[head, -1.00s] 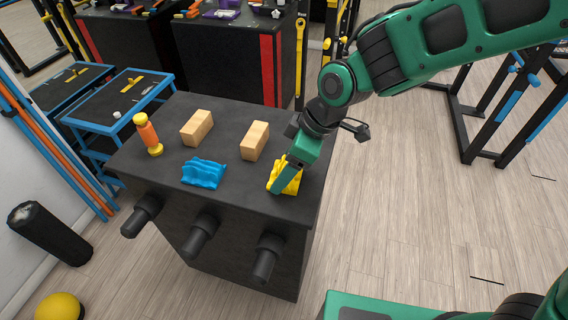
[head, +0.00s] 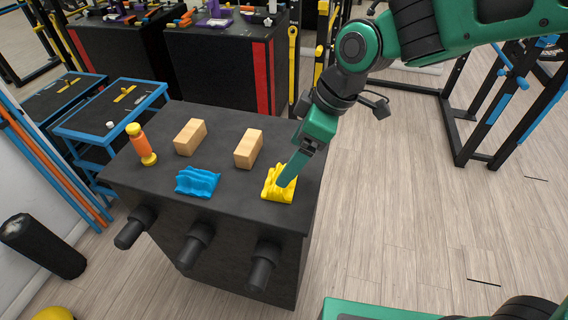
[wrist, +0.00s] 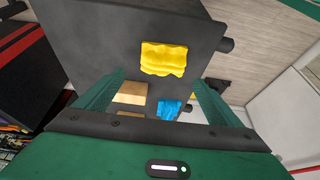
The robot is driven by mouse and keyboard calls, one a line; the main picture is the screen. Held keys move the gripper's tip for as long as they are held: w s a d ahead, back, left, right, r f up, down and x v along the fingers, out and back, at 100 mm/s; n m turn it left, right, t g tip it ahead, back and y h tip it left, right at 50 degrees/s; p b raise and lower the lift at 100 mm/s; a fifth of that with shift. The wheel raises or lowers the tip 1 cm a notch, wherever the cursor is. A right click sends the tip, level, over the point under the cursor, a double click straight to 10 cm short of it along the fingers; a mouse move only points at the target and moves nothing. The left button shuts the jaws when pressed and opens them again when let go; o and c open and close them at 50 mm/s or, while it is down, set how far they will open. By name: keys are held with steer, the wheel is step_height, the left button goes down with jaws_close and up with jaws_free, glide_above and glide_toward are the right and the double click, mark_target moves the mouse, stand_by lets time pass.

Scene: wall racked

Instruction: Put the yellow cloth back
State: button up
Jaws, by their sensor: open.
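The yellow cloth (head: 277,184) lies crumpled on the black box top, near its front right corner. It also shows in the wrist view (wrist: 164,58), beyond my fingertips. My gripper (head: 285,183) is just above and behind the cloth in the head view, with nothing between its fingers. In the wrist view my gripper (wrist: 158,82) has its two green fingers spread wide apart. The cloth appears apart from the fingers, though the head view does not show the gap clearly.
A blue cloth (head: 197,182) lies left of the yellow one. Two wooden blocks (head: 190,137) (head: 249,148) and an orange-yellow dumbbell-like object (head: 141,145) stand behind. Black pegs (head: 263,268) stick out of the box front. Blue-framed trays (head: 112,110) stand at left.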

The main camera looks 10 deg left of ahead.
steer(key=shift+v, duration=1.45)
steer(key=w+d+m+t+h, duration=0.15)
steer(key=d+m, duration=0.35)
steer(key=d, duration=0.8)
steer(key=w+d+m+h, duration=0.15)
steer(key=d+m, duration=0.35)
steer(key=d, duration=0.7)
steer(key=s+d+f+m+g, duration=0.1)
steer(key=s+d+m, duration=0.5)
steer(key=s+d, duration=0.2)
steer(key=s+d+f+m+g+h, duration=0.1)
steer(key=s+d+m, duration=0.6)
steer(key=d, duration=0.6)
steer(key=shift+s+d+f+m, duration=0.3)
steer(key=shift+s+d, duration=0.05)
steer(key=shift+s, duration=0.65)
